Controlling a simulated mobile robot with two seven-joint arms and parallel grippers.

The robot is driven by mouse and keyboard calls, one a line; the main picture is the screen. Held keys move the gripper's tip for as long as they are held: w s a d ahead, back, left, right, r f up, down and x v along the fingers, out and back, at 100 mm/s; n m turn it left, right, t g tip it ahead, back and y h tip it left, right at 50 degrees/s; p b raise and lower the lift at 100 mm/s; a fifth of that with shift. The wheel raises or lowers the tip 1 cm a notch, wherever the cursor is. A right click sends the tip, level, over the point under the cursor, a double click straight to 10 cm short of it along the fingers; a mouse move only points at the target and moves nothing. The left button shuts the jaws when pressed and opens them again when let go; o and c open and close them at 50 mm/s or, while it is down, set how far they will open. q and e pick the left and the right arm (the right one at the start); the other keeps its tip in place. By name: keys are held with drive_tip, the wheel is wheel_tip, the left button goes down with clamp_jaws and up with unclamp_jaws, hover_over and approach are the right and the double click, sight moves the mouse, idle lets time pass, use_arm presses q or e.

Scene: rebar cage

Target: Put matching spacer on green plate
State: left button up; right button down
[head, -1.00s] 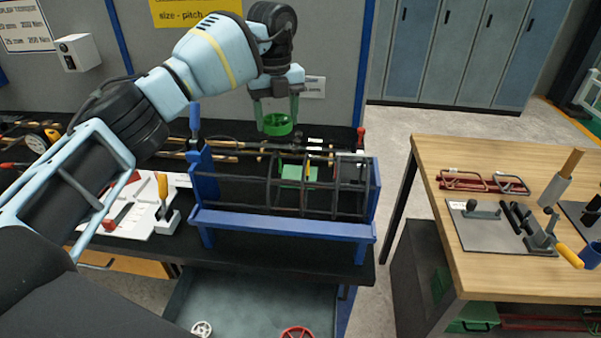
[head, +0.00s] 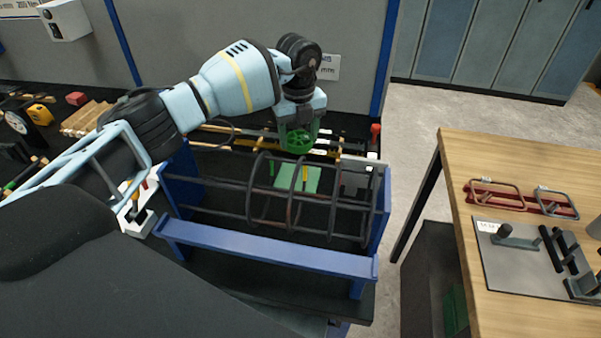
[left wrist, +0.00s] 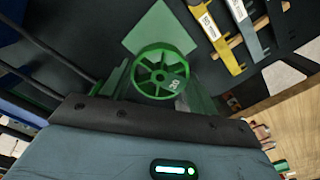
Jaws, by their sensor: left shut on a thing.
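My left gripper (head: 299,138) is shut on a green spoked spacer wheel (head: 297,142). It holds the spacer in the air over the back of the rebar cage (head: 290,200). In the left wrist view the spacer (left wrist: 160,72) sits between the fingers and carries a marking that looks like 30. The green plate (head: 313,181) lies on the dark bench behind the cage bars. My right gripper is not in view.
The cage sits in a blue frame (head: 265,250) in front of the plate. Yellow and grey labelled bars (left wrist: 222,35) lie beside the plate. A wooden table (head: 465,250) with clamps and red parts stands at the right, across a floor gap.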

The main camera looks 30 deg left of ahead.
sight(299, 175)
use_arm(q)
drive_tip(key=shift+f, duration=4.9)
drive_tip(key=shift+f, duration=0.15)
drive_tip(key=o, duration=0.9)
drive_tip(key=shift+o, duration=0.2)
wheel_tip(299, 175, up, 12)
drive_tip(key=shift+r, duration=0.2)
